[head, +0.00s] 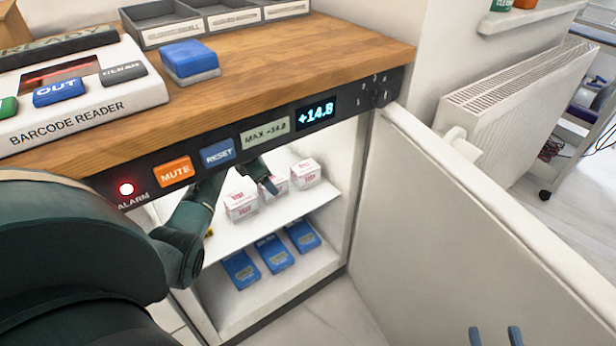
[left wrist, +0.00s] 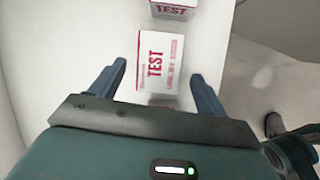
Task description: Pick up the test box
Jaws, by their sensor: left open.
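Several white test boxes with red print stand in a row on the upper shelf of the open cabinet: a near one (head: 241,206), a middle one partly hidden (head: 275,189) and a far one (head: 306,174). My left gripper (head: 258,180) reaches into the cabinet above this row, partly hidden by the front panel. In the left wrist view, one test box (left wrist: 161,62) lies ahead, between the lines of my open fingers (left wrist: 157,92), with nothing held. Another test box (left wrist: 173,9) is at the top edge. My right gripper (head: 495,337) shows only its fingertips, apart and empty, at the bottom right.
Several blue boxes (head: 273,253) lie on the lower shelf. The cabinet door (head: 450,230) stands open at the right. The wooden counter (head: 330,60) overhangs the shelf, with a panel reading +14.8 (head: 316,112) and a lit red alarm (head: 126,188). A barcode reader (head: 75,110) is on top.

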